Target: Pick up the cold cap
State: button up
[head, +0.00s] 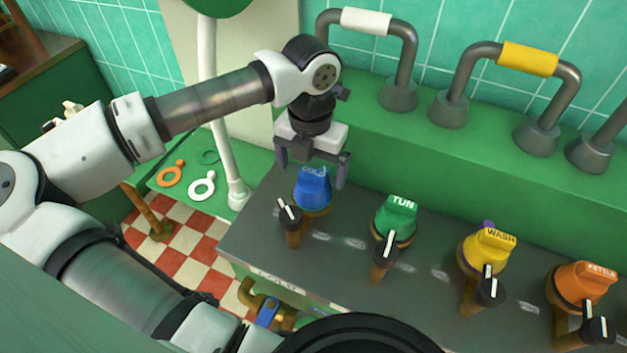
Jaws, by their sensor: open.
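The blue cap (313,191) sits on a brass-coloured base at the left end of the dark panel. Its white lettering is partly hidden and hard to read; it appears to be the cold cap. My gripper (312,172) is open and points down at the blue cap. One finger shows to the left of the cap's top and the other to its right. I cannot tell whether either finger touches the cap.
A black lever (289,216) stands just in front of the blue cap. Green TUN (396,217), yellow WASH (484,251) and orange KETTLE (580,285) caps line the panel (340,262) to the right. Grey pipe loops (400,72) rise behind. A white post (226,140) stands left.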

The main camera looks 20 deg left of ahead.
aim_at(313, 171)
jog(key=f+p, duration=0.1)
jog(key=f, duration=0.3)
jog(key=shift+d, duration=0.2)
jog(key=c, duration=1)
jog(key=shift+r, duration=0.1)
notch_tip(313, 171, up, 20)
jog(key=b, duration=0.3)
jog(key=shift+w, duration=0.1)
